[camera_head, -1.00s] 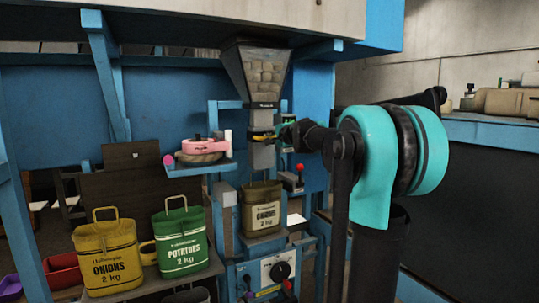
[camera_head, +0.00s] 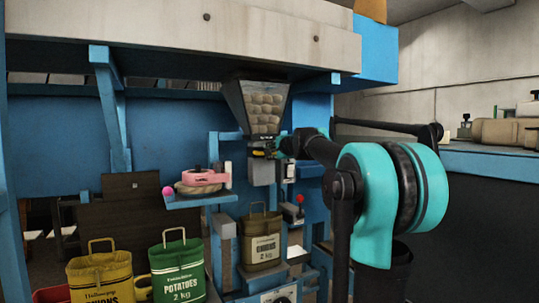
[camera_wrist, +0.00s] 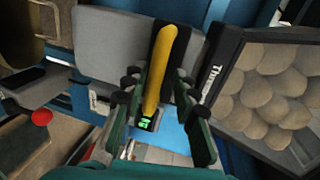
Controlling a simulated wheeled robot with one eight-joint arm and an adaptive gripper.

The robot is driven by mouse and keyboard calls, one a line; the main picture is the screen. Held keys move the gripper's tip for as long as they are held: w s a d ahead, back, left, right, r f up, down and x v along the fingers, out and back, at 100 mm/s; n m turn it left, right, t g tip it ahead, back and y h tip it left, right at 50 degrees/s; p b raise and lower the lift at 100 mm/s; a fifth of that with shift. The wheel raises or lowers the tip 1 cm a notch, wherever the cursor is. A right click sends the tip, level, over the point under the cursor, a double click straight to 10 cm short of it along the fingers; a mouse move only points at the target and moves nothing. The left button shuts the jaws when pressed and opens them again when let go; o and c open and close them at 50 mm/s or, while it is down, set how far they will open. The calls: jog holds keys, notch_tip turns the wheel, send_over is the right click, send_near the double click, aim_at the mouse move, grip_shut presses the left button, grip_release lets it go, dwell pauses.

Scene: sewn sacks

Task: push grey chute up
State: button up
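In the wrist view, the chute (camera_wrist: 110,48) is a broad grey face at upper left. A yellow handle (camera_wrist: 161,70) on a dark mount shows beside it. My gripper (camera_wrist: 160,85) has its two dark green fingers on either side of the handle, with gaps showing, so it looks open. Whether any part of it touches the handle, I cannot tell. In the head view my gripper (camera_head: 275,148) is at the chute's upper right and partly hides it.
The hopper (camera_head: 262,105) full of potatoes is just above, close to my fingers in the wrist view (camera_wrist: 262,95). A red-knobbed lever (camera_head: 300,200) stands at right.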

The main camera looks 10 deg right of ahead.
jog(key=shift+s, duration=0.1)
jog(key=v, duration=1.2)
jog(key=s+a+f+n+g, duration=0.2)
jog(key=s+f+n, duration=0.15)
jog(key=f, duration=0.75)
jog(key=s+a+f+n+g, duration=0.2)
jog(key=s+f, duration=0.3)
jog(key=f, duration=0.6)
jog(key=s+a+f+n+g, duration=0.25)
jog(key=s+f, duration=0.25)
jog(key=f, duration=0.5)
jog(key=s+d+f+n+g+h, duration=0.2)
jog(key=s+d+f+n, duration=0.1)
jog(key=s+f, duration=0.7)
jog(key=s+d+f+n+g+h, duration=0.2)
jog(key=s+d+f+n+h, duration=0.1)
jog(key=s+f, duration=0.8)
notch_tip(320, 180, down, 3)
jog(key=shift+s+r, duration=0.15)
jog(key=shift+s, duration=0.2)
